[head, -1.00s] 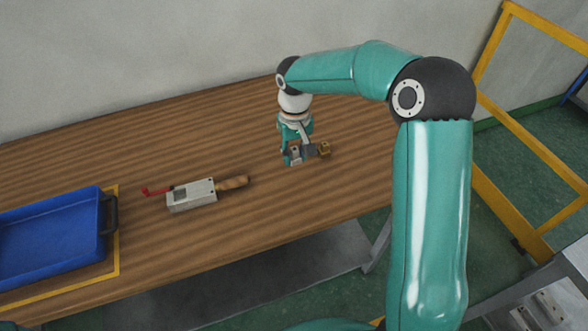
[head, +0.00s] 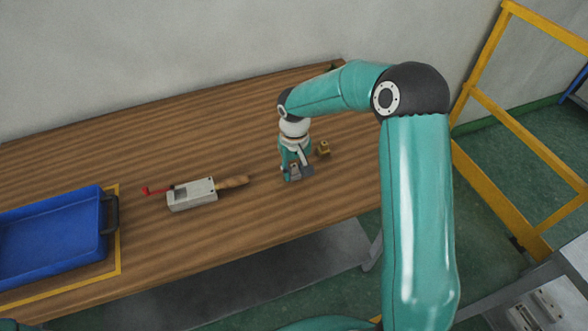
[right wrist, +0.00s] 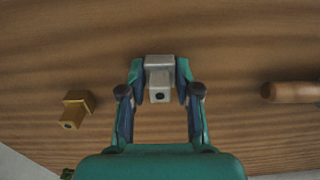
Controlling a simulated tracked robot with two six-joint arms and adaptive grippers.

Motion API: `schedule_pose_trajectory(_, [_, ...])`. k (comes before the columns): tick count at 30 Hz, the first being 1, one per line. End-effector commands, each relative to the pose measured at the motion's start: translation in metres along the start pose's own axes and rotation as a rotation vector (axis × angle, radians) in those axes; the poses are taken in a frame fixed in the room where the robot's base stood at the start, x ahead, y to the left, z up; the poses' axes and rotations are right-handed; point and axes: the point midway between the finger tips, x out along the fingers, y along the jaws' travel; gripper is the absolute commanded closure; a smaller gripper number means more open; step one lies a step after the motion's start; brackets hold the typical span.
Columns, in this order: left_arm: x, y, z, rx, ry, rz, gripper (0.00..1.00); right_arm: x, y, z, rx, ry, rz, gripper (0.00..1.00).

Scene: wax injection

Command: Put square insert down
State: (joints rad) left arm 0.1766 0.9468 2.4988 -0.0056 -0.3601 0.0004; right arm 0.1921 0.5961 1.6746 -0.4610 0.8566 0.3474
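My right gripper (head: 296,174) is low over the wooden table (head: 250,215), pointing down. In the right wrist view (right wrist: 160,72) its two fingers are closed on either side of a small silver block-shaped insert (right wrist: 159,80), which I take as the square insert. The insert has a wide part and a narrower part with a dark hole in its end. It also shows at the fingertips in the head view (head: 295,171). I cannot tell whether its underside touches the table. My left gripper is not in view.
A gold insert (head: 323,148) stands on the table beside the right gripper and shows in the right wrist view (right wrist: 76,107). A blue tray (head: 52,232) is at the far left.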

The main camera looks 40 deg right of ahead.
Motion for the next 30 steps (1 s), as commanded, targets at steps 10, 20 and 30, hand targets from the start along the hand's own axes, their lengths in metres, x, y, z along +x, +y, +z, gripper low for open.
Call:
schedule_pose_trajectory(10, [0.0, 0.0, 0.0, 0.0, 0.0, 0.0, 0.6, 0.0, -0.001, 0.0, -0.001, 0.0, 0.0, 0.45])
schedule_pose_trajectory(20, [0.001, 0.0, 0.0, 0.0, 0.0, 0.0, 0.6, -0.022, -0.001, -0.001, -0.003, 0.005, 0.0, 0.45])
schedule_pose_trajectory(30, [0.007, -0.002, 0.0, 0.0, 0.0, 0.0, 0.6, -0.09, -0.001, -0.001, -0.001, 0.005, -0.001, 0.45])
